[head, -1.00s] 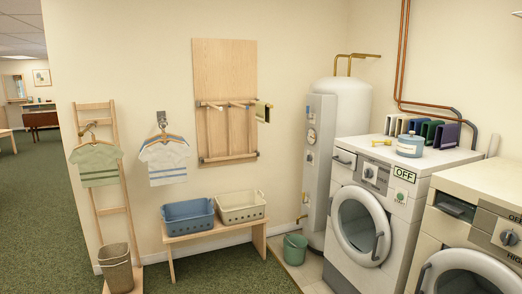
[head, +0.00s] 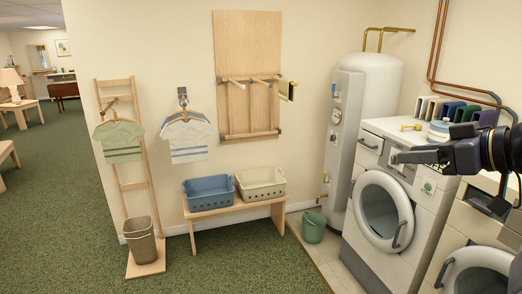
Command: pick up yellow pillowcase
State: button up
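A small yellowish cloth (head: 284,88), perhaps the yellow pillowcase, hangs at the right side of the wooden wall rack (head: 249,103). A darker edge shows beside it. My gripper (head: 402,157) enters from the right, in front of the washing machine and well to the right of the rack. Its grey fingers point left and are seen side-on, so I cannot tell whether they are open or shut. I see nothing held in it.
A bench (head: 234,209) with a blue basket (head: 209,194) and a cream basket (head: 262,183) stands below the rack. A green bucket (head: 314,228) stands before the water heater (head: 344,134). A ladder rack (head: 139,185) and bin (head: 141,240) stand left. The carpet in front is clear.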

aim_at(286, 90)
jog(key=i+u, duration=0.25)
jog(key=i, duration=1.35)
jog(key=i+z, duration=0.1)
jog(key=i, duration=0.45)
jog(key=i+j+z, duration=0.1)
jog(key=i, duration=0.45)
jog(key=i+j, duration=0.2)
jog(key=i, duration=0.35)
jog(key=i+j+z, duration=0.1)
jog(key=i+z, duration=0.2)
jog(key=i+j+z, duration=0.3)
jog(key=i, duration=0.15)
